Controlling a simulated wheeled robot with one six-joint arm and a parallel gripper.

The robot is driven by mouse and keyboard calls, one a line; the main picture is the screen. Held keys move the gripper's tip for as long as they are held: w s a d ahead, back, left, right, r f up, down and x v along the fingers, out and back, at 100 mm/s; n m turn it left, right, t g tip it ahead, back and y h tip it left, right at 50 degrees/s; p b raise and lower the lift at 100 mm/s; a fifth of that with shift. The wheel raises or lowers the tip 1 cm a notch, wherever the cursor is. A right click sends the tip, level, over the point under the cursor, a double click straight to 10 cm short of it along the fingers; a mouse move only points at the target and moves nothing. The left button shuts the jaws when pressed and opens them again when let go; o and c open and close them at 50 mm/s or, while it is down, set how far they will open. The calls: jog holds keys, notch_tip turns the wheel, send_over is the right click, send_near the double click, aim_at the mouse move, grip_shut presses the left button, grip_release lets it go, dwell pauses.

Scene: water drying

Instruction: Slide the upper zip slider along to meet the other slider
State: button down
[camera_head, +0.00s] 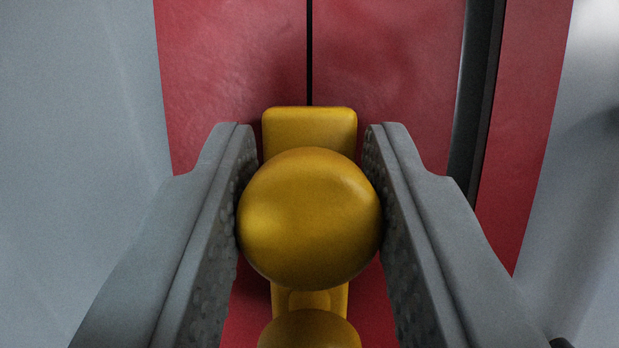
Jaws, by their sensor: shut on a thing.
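A yellow zip slider with a large round knob (309,217) is in the middle of the view. Its rectangular yellow body (309,127) shows just above the knob, against a red panel (230,75). A dark seam (309,50) runs straight up the panel from the slider's top. My gripper (310,190) has one grey finger on each side of the knob and is shut on it. A second yellow rounded piece (309,330) shows directly below at the bottom edge, partly cut off. I cannot tell whether it is the other slider.
A dark vertical strip (475,90) runs along the red panel to the right of the seam. Pale grey surfaces flank the panel on the left (75,120) and right (580,170). The panel along the seam above the slider is clear.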

jog(key=c, duration=1.1)
grip_release()
jog(key=v, duration=1.7)
jog(key=shift+s+f, duration=0.15)
jog(key=shift+f, duration=0.05)
